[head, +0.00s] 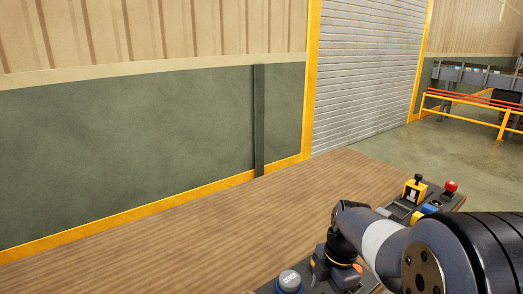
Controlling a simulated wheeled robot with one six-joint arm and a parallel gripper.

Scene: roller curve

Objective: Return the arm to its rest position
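My arm (385,240) comes in from the lower right corner, reaches left over a dark control panel (398,212), and bends downward at its dark wrist. My gripper (335,264) is at the low end of the wrist, close over or among the panel's parts. Its fingers cannot be made out against the dark parts there, so I cannot see whether it is open or holds anything, or whether it touches the panel. Much of the panel is hidden behind my arm.
The wooden surface (190,240) to the left is bare. Beyond stand a green wall (130,150), a roller shutter (365,70) and yellow railings (470,103).

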